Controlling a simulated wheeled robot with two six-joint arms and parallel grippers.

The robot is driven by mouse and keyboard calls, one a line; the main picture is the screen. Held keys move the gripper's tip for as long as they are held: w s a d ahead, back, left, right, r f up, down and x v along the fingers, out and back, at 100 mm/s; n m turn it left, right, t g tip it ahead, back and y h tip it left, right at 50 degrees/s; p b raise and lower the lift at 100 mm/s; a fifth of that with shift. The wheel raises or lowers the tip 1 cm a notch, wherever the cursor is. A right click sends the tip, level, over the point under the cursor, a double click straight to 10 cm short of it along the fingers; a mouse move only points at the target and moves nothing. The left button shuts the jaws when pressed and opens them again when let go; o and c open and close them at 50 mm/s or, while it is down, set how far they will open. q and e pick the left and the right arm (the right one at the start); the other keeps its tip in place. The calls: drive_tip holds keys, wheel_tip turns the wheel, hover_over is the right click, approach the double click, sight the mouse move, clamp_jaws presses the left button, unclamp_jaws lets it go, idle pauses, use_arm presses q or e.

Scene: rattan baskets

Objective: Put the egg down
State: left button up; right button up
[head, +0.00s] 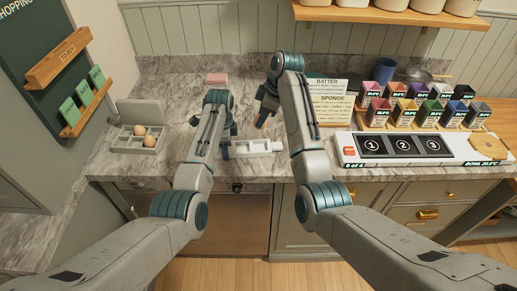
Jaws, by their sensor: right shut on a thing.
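My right gripper (264,112) hangs over the counter near the middle, its fingers pointing down. It is shut on a small orange-brown egg (261,121), mostly hidden by the fingers. The egg is behind a white holder (253,147) near the counter's front edge; I cannot tell how high it is held. Two more brown eggs (139,130) sit in a grey compartment tray (124,142) at the left. My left gripper (227,142) is low by the left end of the white holder, partly hidden by its arm; whether it is open is unclear.
A recipe card (328,98) stands right of my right gripper. Several coloured boxes (403,112) stand behind a white numbered panel (410,148) at the right. Bare marble counter (180,120) lies between the egg tray and my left arm.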

drive_tip(key=shift+d+n+y, duration=0.1)
drive_tip(key=shift+n+y, duration=0.2)
drive_tip(key=shift+n, duration=0.8)
drive_tip(key=shift+g, duration=0.3)
hover_over(263, 149)
drive_tip(key=shift+n, duration=0.3)
wheel_tip(263, 149, down, 10)
drive_tip(key=shift+r, duration=0.1)
drive_tip(key=o, duration=0.7)
drive_tip(key=v, duration=1.2)
